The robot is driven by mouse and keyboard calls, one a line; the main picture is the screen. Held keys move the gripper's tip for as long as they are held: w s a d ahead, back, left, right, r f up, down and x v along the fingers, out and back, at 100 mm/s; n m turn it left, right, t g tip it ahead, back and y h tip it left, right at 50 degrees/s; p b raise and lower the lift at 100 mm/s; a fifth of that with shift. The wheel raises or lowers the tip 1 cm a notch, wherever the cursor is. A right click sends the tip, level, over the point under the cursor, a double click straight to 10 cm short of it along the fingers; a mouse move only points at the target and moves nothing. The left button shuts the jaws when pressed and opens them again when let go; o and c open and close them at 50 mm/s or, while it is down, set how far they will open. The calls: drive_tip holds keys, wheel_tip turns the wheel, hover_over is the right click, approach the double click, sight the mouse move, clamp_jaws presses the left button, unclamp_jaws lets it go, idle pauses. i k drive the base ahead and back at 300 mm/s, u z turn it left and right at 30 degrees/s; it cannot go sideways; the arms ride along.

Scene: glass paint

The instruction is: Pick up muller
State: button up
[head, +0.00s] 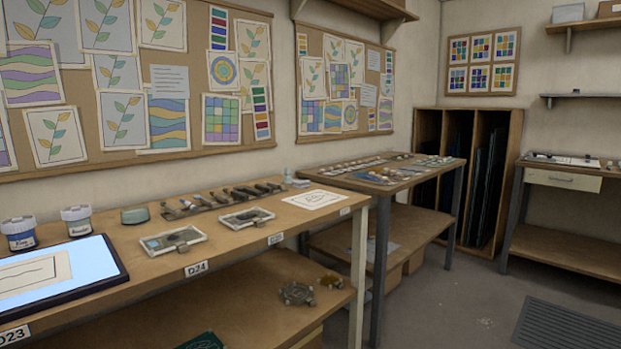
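A squat grey-green piece (135,215) stands on the near workbench (350,213), right of two lidded jars. It may be the muller, but its shape is too small to be sure. A small pale, glassy piece (288,176) stands at the back of the same bench and is also unclear. Two framed slabs with dark smears, a left one (150,246) and a right one (232,224), lie in front of a row of tools. My gripper is not in view.
Blue-labelled jars (19,234) and (77,221) and a lit light panel (100,275) fill the left end. A paper sheet (313,199) lies at the right end. A second bench (440,171) stands beyond. Grey floor (460,300) is open at right.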

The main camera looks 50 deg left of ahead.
sight(287, 180)
drive_tip(key=u, duration=0.05)
drive_tip(key=i, duration=2.25)
drive_tip(key=u, duration=3.2)
drive_tip(key=i, duration=1)
drive_tip(key=z, duration=0.05)
